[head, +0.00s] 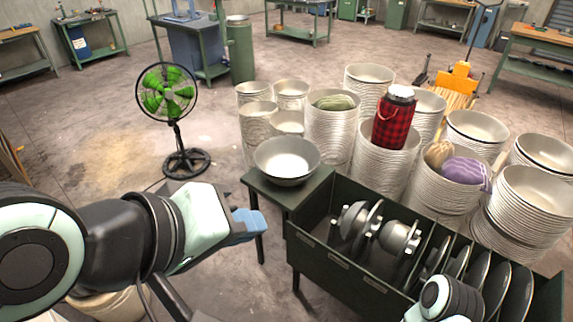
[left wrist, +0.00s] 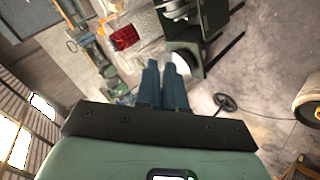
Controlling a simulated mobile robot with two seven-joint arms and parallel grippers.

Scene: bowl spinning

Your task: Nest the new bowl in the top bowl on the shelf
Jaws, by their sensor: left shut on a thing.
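A wide grey metal bowl (head: 287,160) stands upright on the dark green shelf (head: 262,188) at the left end of the slotted bin; I cannot tell whether it is a stack. Its pale side shows beyond my fingertips in the left wrist view (left wrist: 190,64). My left gripper (head: 262,222) is in front and below the bowl in the picture, apart from it. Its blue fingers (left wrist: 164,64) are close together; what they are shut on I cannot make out. Several grey bowls (head: 398,237) stand on edge in the bin. My right gripper is outside the frame.
The dark green bin (head: 337,268) has divider slots. Tall bowl stacks (head: 520,205) stand behind it, one carrying a red plaid container (head: 394,118), one purple and tan cloth (head: 462,173). A green fan (head: 168,95) stands left on open floor.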

